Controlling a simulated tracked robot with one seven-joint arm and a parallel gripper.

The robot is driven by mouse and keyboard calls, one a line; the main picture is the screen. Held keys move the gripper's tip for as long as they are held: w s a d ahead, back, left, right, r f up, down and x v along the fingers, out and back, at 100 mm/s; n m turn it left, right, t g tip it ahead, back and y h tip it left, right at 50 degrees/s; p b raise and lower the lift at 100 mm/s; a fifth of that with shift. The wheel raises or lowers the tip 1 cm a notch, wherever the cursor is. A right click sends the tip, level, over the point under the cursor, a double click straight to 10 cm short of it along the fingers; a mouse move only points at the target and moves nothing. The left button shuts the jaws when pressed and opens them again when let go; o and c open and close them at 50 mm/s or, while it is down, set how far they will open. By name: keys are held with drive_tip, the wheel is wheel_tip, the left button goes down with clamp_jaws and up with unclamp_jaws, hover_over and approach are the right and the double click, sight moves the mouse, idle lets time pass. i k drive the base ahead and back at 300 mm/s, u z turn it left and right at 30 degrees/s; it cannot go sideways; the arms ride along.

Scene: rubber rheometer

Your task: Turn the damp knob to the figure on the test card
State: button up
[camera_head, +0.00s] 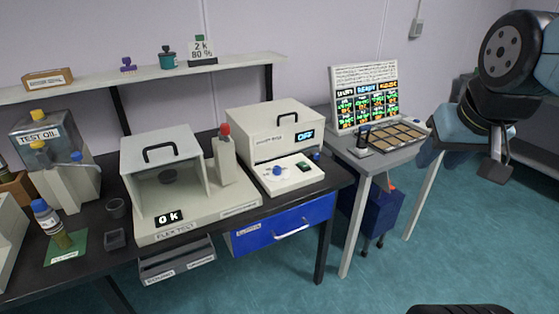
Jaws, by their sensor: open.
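The test card (202,50) stands on the wall shelf and reads "2 k" over "80 %". A cream box machine (275,130) with a black handle and an "OFF" display stands at the right end of the black bench. A blue knob (277,171) sits on its low front panel; its label is too small to read, so I cannot tell if it is the damp knob. A smaller blue part (317,156) is at the panel's right edge. My gripper (462,160) is at the upper right, open and empty, well away from the knob.
The flex test machine (238,200), display "0 k", stands left of the box machine. A red-topped post (225,150) rises between them. A grey side table (385,158) holds a screen (365,95) and a compartment tray (400,137). Teal floor is open at right.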

sight(277, 170)
drive_tip(key=z, duration=0.05)
drive_tip(key=i, duration=1)
drive_tip(key=u, duration=0.1)
